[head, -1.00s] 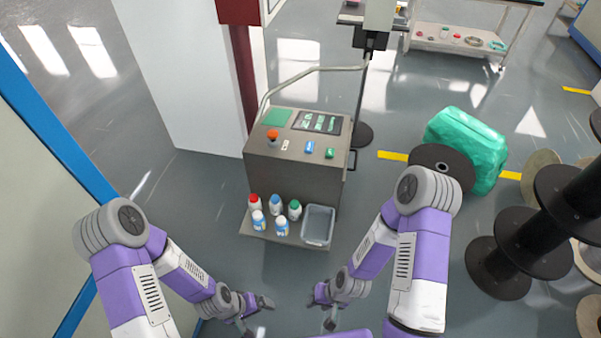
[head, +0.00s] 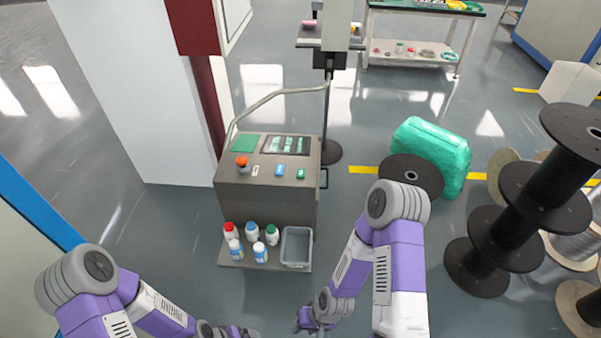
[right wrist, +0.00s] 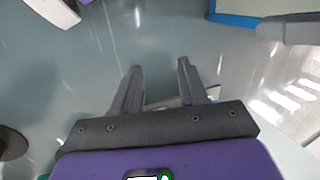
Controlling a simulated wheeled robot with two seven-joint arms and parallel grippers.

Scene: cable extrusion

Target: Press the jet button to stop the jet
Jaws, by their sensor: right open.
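The control cabinet (head: 265,205) stands ahead of me. Its sloped top carries an orange-red knob (head: 242,161), a blue button (head: 280,170), a green button (head: 301,174), a small pale switch (head: 255,170) and a dark screen (head: 286,145). I cannot read which one is the jet button. My right gripper (head: 306,326) is low in front of the cabinet, apart from it. In the right wrist view its two fingers (right wrist: 160,84) are spread with nothing between them. My left gripper (head: 250,333) is at the bottom edge, mostly cut off, and its jaws are unclear.
A shelf on the cabinet front holds several small bottles (head: 251,231) and a grey bin (head: 296,249). A bent pipe (head: 275,94) rises behind the cabinet. Black spools (head: 505,215) and a green wrapped bundle (head: 435,150) stand at right. Floor in front is clear.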

